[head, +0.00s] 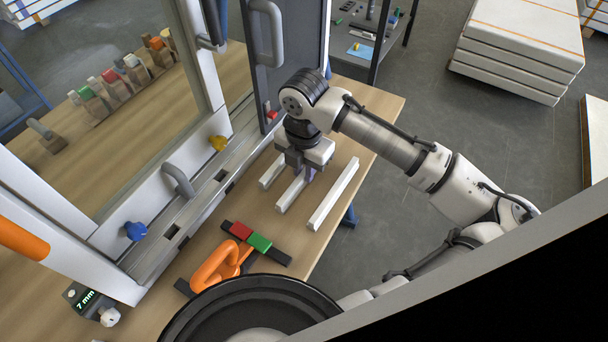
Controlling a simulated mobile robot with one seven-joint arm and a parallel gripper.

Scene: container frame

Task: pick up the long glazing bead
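Three white glazing beads lie side by side on the wooden table. The right bead (333,194) shows the longest visible length and lies clear of my gripper. The middle bead (290,193) runs up under my gripper, so its far end is hidden and its full length cannot be told. The left bead (271,172) looks shorter, and its far end is close to the gripper. My gripper (306,174) points down at the far part of the middle bead. Its fingertips are mostly hidden, and I cannot tell whether they touch or hold the bead.
A white frame (205,190) with handles and knobs stands along the left. An orange clamp-like tool (222,262), a red block (240,230) and a green block (259,243) lie nearer on the table (325,242). White panels (520,45) are stacked on the floor beyond.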

